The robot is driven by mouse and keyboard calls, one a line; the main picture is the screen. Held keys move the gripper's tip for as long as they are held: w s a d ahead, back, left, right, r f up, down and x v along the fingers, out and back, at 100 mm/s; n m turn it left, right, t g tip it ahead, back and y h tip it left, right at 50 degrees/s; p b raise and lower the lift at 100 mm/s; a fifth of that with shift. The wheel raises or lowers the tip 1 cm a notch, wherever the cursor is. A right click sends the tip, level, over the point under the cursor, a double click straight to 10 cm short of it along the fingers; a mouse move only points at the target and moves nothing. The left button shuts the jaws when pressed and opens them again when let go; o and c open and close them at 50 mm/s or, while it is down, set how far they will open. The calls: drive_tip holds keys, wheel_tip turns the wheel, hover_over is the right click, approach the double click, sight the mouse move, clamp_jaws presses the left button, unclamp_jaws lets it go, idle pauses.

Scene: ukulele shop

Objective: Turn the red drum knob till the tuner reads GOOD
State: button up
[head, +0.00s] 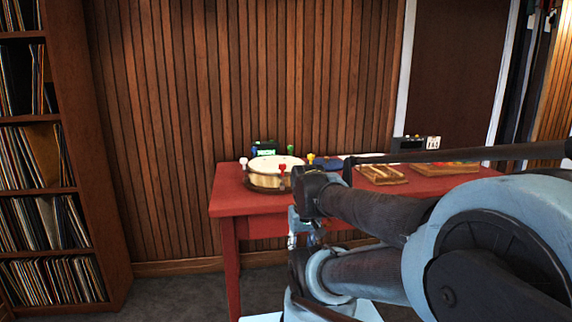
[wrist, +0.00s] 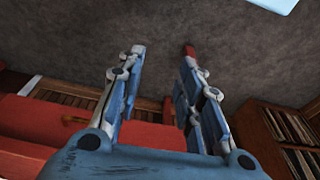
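A round cream drum (head: 270,180) with wooden hoops sits on the left part of the red table (head: 232,201). The red knob (head: 282,168) stands at the drum's near right rim. White (head: 243,162), green (head: 291,149) and yellow (head: 311,157) knobs stand around the rim. A small dark tuner (head: 265,147) with a lit screen is behind the drum; its reading is too small to make out. My gripper (wrist: 164,50) is open in the wrist view, with nothing seen between its fingers. It is apart from the red knob, which I cannot make out in the wrist view.
Wooden pieces (head: 382,174) and a dark box (head: 408,144) are on the table's right part, partly behind my arm. A record shelf (head: 62,150) stands at the left. Slatted wall backs the table. Carpeted floor (head: 178,295) is clear between shelf and table.

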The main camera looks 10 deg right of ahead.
drive_tip(key=o, duration=0.3)
drive_tip(key=shift+s+r, duration=0.2)
drive_tip(key=shift+r, duration=0.05)
wheel_tip(320, 180, up, 33)
drive_tip(key=m+g, duration=0.2)
drive_tip(key=m, duration=1)
hover_over(282, 170)
drive_tip(key=w, duration=0.1)
wheel_tip(282, 170, down, 17)
drive_tip(key=shift+w+d+f, duration=0.1)
drive_tip(key=shift+w+d, duration=0.05)
drive_tip(key=c, duration=1.1)
